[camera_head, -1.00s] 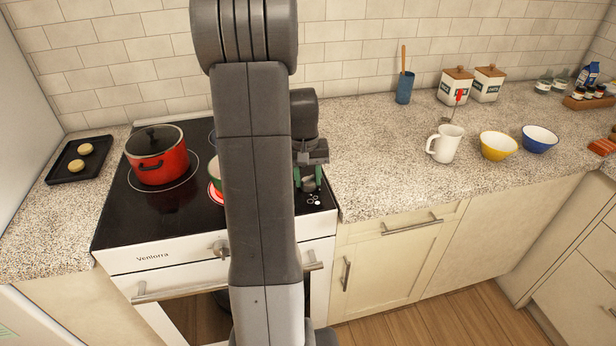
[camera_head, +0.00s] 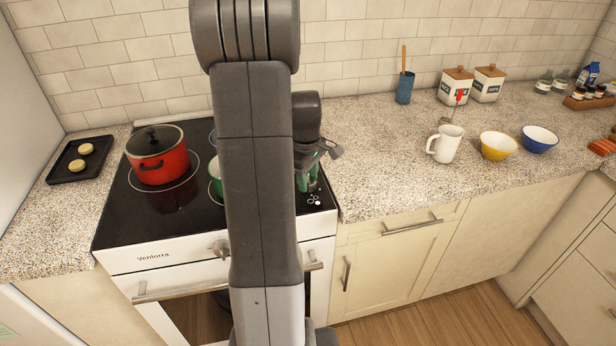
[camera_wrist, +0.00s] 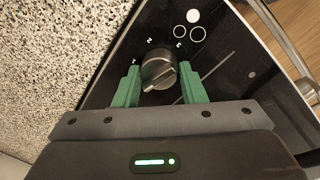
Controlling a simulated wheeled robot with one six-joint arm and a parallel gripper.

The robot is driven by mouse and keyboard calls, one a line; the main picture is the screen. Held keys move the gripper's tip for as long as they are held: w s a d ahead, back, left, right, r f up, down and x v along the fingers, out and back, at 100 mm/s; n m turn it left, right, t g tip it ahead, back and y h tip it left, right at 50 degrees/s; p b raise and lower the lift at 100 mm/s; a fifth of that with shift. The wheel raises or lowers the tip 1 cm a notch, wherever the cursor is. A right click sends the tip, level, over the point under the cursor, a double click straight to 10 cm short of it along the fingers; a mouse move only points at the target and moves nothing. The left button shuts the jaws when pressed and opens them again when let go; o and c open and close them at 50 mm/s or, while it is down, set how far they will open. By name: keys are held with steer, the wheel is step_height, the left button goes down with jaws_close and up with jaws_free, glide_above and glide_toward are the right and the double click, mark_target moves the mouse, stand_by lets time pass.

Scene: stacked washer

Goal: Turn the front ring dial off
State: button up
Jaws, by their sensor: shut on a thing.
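The silver ring dial (camera_wrist: 157,66) sits on the black cooktop in the wrist view, with printed numbers around it and a slot across its top. My gripper (camera_wrist: 160,78) is over it, with one green finger on each side, shut on the dial. In the head view my gripper (camera_head: 307,178) is at the cooktop's right front corner, turned at an angle. The dial is hidden there behind the gripper. Ring marks (camera_head: 315,200) lie just in front of it.
A red pot (camera_head: 160,160) stands on the left of the cooktop (camera_head: 135,222). A green pot (camera_head: 215,172) is mostly hidden by my arm. A white mug (camera_head: 446,145) and bowls stand on the right counter.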

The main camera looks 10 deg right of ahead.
steer(key=shift+n, duration=1.2)
steer(key=o, duration=1)
steer(key=r, duration=1.3)
steer(key=shift+s+a+r, duration=0.25)
steer(key=shift+s+r, duration=0.15)
steer(key=f, duration=1.3)
steer(key=shift+w+d+f, duration=0.25)
steer(key=shift+w+f, duration=0.1)
steer(key=shift+f, duration=0.05)
